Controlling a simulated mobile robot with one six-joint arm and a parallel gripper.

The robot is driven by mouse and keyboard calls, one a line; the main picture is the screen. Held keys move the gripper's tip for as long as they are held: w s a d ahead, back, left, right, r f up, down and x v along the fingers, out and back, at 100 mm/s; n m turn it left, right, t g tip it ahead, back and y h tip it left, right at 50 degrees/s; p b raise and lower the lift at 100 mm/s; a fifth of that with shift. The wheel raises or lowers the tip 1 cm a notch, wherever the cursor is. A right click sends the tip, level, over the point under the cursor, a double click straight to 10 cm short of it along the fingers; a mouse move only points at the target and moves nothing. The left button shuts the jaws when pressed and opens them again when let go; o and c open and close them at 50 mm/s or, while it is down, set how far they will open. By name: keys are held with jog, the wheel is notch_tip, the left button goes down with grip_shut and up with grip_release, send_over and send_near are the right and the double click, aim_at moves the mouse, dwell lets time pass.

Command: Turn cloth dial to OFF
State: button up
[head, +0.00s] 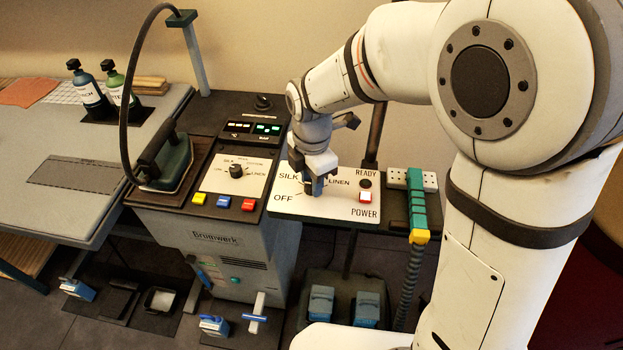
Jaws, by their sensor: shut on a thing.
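The cloth dial's white panel (345,206) stands at the middle, with SILK, LINEN, OFF, READY and POWER printed on it. My gripper (314,188) points down onto the dial from above and is shut on its knob. The knob is mostly hidden by the fingers, so I cannot tell which mark it points at. The OFF mark sits at the lower left of the dial. A red and white power switch (365,197) is to the right of the dial, below a dark round READY lamp (365,183).
A second panel (236,183) with a black knob and coloured buttons stands just left. An iron (166,165) with a black hose rests beyond it. A teal plug strip (417,205) is to the right. Two bottles (88,90) stand on the grey table (45,195).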

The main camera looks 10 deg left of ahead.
jog(key=n, duration=0.5)
dwell(0.6)
jog(key=o, duration=1)
jog(key=shift+c, duration=0.2)
notch_tip(320, 180, up, 8)
jog(key=shift+f, duration=0.1)
